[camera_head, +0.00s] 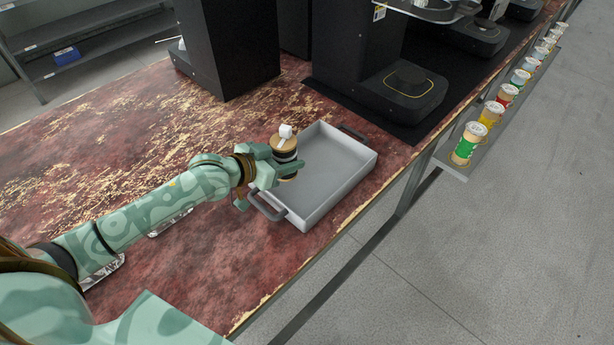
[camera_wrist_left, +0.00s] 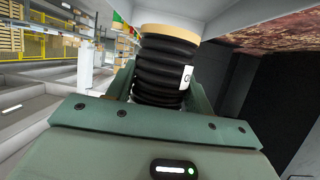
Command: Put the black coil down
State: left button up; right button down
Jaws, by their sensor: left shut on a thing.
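The black coil (camera_head: 284,156) shows in the head view as a spool with a tan top and a dark band, a small white piece on its top. In the wrist view the coil (camera_wrist_left: 163,70) shows its black ribbed windings, a tan end and a white label. My left gripper (camera_head: 276,164) is shut around the coil at the left side of the grey tray (camera_head: 345,185). The coil overlaps the tray's left wall in the picture; I cannot tell its exact height. My right gripper is not in view.
The tray has dark handles at both ends, and its visible floor is empty. It stands on a worn red table (camera_head: 110,140). Black machines (camera_head: 400,90) stand behind. Several coloured spools (camera_head: 467,143) line a rail on the right, beyond the table edge.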

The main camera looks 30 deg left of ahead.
pick_arm(q)
notch_tip(320, 180, down, 6)
jog(key=b, duration=0.2)
jog(key=shift+b, duration=0.35)
notch_tip(320, 180, down, 4)
jog(key=shift+b, duration=1.1)
jog(key=shift+r, duration=0.15)
jog(key=o, duration=1.1)
jog(key=shift+c, duration=0.2)
